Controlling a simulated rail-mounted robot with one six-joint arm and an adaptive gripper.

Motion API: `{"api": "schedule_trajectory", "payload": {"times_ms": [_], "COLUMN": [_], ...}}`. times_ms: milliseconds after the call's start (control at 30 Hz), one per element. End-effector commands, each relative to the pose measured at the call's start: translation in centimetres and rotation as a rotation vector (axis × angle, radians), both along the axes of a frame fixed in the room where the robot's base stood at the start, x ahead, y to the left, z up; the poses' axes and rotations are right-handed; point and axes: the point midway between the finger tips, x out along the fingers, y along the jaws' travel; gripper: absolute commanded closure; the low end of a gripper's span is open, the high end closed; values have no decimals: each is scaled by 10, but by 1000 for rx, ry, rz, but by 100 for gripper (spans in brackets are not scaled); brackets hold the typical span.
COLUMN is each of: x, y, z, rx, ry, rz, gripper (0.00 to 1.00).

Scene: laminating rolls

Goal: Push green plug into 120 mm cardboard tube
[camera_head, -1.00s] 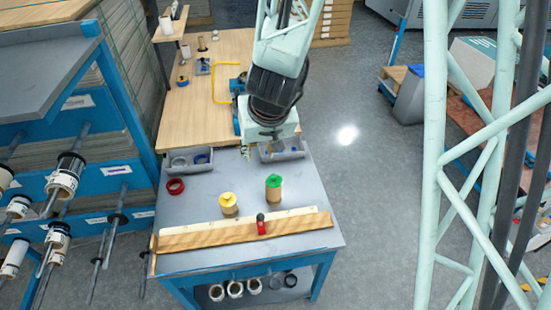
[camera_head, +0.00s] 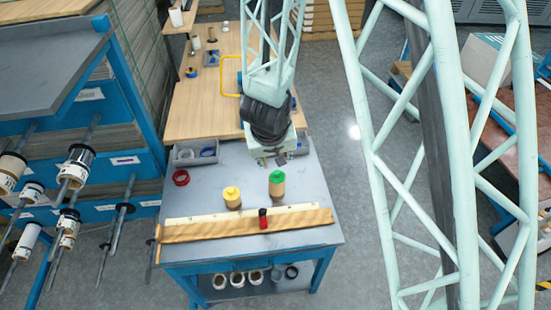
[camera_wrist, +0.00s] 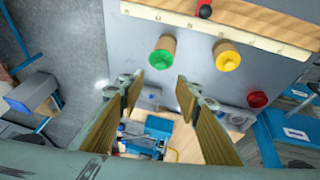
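The green plug (camera_head: 277,176) sits on top of an upright cardboard tube (camera_head: 277,191) on the grey table. How deep it is seated I cannot tell. In the wrist view the green plug (camera_wrist: 160,59) lies just beyond my fingertips, with the tube (camera_wrist: 167,43) behind it. My gripper (camera_wrist: 158,88) is open and empty, its two fingers well apart. In the head view my gripper (camera_head: 272,162) is above and slightly behind the green plug. I see no contact. Another cardboard tube with a yellow plug (camera_head: 231,193) stands to the left.
A wooden board (camera_head: 190,228) with a long strip runs along the table front, bearing a red-and-black object (camera_head: 263,218). A red ring (camera_head: 181,177) lies at the left. Grey bins (camera_head: 194,154) stand behind. Lattice beams (camera_head: 400,160) cross the right side of the head view.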

Motion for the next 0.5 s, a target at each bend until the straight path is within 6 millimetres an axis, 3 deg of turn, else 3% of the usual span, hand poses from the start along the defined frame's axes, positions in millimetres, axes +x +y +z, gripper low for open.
{"api": "schedule_trajectory", "payload": {"times_ms": [500], "x": [4], "y": [-1], "z": [-11], "rx": [1], "ry": [1], "rz": [-2], "gripper": [69]}}
